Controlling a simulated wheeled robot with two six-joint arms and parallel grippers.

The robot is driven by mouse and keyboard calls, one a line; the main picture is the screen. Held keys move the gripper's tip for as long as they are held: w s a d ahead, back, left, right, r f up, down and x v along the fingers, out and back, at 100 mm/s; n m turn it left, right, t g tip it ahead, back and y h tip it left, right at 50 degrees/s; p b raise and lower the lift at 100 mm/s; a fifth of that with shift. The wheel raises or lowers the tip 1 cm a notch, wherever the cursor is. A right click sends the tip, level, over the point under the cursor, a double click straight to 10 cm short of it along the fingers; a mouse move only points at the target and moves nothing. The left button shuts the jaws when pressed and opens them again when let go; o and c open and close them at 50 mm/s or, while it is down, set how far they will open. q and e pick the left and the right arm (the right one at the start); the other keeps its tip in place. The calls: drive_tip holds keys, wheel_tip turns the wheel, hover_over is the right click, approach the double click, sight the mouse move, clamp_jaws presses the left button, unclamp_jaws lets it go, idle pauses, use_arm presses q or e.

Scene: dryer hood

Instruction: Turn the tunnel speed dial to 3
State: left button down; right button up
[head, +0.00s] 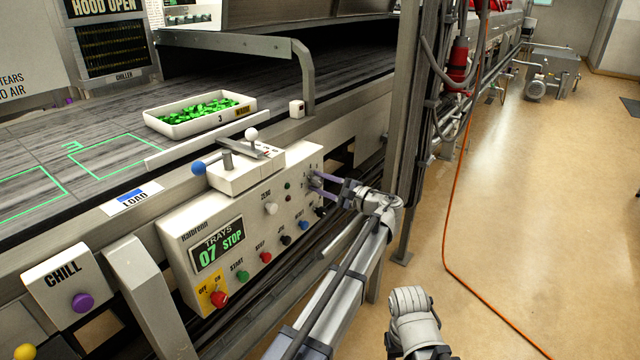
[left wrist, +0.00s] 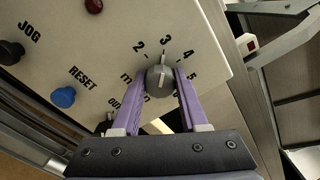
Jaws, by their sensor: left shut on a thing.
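The tunnel speed dial (left wrist: 160,79) is a small grey round knob on the right end of the cream control panel (head: 185,240). In the left wrist view printed numbers from 2 to 5 show around its upper side. A light pointer line at its top points up to about the 3. My left gripper (head: 318,182) has its purple fingers shut on the dial, one on each side, as the left wrist view (left wrist: 161,84) also shows. In the head view the fingers largely hide the dial.
Panel buttons, including a blue RESET (left wrist: 63,97) and a black JOG (left wrist: 10,52), sit close by. A white tray of green pieces (head: 165,127) rests on the belt. Open floor lies to the right, crossed by an orange cable (head: 447,230).

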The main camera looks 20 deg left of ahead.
idle(0.5)
use_arm(q)
drive_tip(key=shift+c, duration=2.2)
unclamp_jaws()
drive_tip(key=v, duration=0.7)
drive_tip(key=shift+s+d, duration=0.2)
drive_tip(key=shift+d, duration=0.15)
